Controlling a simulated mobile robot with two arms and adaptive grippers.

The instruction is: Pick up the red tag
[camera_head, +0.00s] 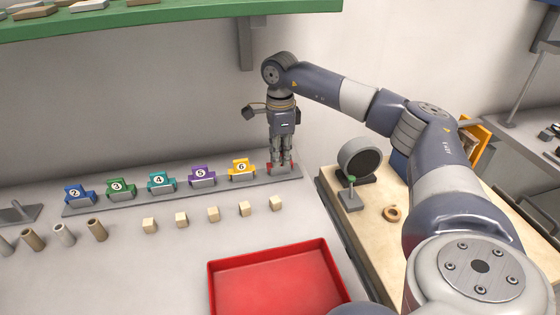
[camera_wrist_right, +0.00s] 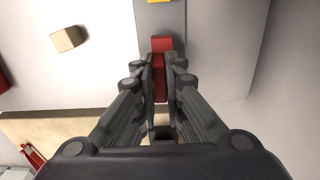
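The red tag (camera_head: 268,168) stands at the right end of the grey rack (camera_head: 228,184), mostly hidden behind my right gripper (camera_head: 281,163); bits of red show on both sides of the fingers. In the right wrist view the red tag (camera_wrist_right: 161,44) lies between the two fingers of my right gripper (camera_wrist_right: 160,62). The fingers are close together and the red fills the narrow gap, so the gripper looks shut on the tag. The tag appears to be still at the rack; I see no clear lift. My left gripper is not in view.
The yellow tag 6 (camera_head: 241,169) stands just left of the gripper, then purple, teal, green and blue tags. Several small wooden blocks (camera_head: 245,209) lie in front of the rack. A red tray (camera_head: 215,275) sits nearer. A green shelf (camera_head: 150,20) hangs above.

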